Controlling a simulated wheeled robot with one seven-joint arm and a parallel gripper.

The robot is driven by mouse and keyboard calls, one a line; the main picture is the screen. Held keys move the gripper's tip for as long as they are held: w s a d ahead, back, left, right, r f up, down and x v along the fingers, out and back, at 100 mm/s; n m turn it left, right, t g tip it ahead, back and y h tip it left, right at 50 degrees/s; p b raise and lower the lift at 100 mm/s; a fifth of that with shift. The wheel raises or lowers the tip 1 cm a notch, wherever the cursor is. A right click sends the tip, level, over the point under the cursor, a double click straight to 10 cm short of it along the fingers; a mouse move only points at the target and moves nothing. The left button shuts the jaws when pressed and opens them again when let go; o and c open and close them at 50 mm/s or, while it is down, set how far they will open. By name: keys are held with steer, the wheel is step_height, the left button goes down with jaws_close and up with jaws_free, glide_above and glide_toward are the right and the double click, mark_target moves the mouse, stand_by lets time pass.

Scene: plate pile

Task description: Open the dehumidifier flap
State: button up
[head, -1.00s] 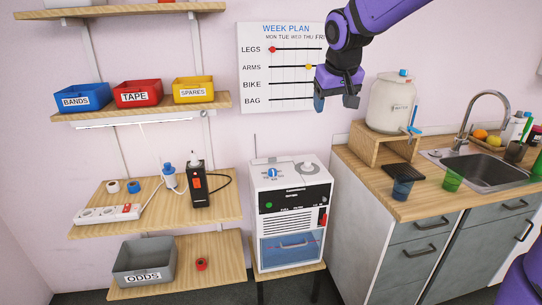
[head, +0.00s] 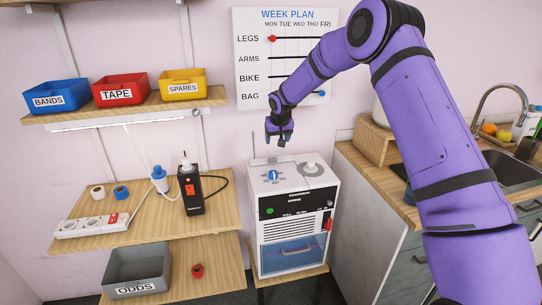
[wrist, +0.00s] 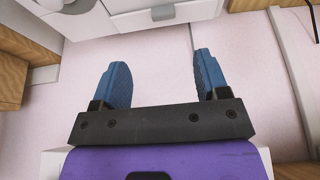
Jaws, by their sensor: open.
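The dehumidifier is a white box (head: 312,222) on a low wooden stand in the head view. Its top carries a blue dial (head: 272,175) and a grey disc with a white knob (head: 312,168). Its front has a green button (head: 270,211), a vent, a red part (head: 328,224) at the right and a blue-tinted tank front (head: 290,252) with a handle. I cannot tell which part is the flap. My gripper (head: 279,139) is open and empty, above the back of the box, apart from it. A grey tab (wrist: 163,13) on the white body shows in the wrist view beyond my fingers (wrist: 160,80).
Left shelves hold a power strip (head: 92,224), a black device (head: 190,191), a grey odds bin (head: 137,270) and coloured bins above. The week plan board (head: 250,60) hangs behind my arm. A counter with a sink (head: 510,166) stands right, partly hidden by my arm.

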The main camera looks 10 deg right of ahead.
mark_target(273, 158)
steer(key=x, duration=1.4)
steer(key=shift+w+a+r, duration=0.1)
steer(key=shift+w+r, duration=0.05)
steer(key=shift+w, duration=0.1)
steer(key=c, duration=0.9)
steer(key=shift+w+r, duration=0.1)
steer(key=shift+w+r+g, duration=0.25)
steer(key=shift+r+g, duration=0.05)
steer(key=shift+g, duration=0.5)
steer(key=shift+w+r+g, duration=0.2)
steer(key=shift+r+g, duration=0.1)
steer(key=shift+g, duration=0.5)
steer(key=o, duration=0.9)
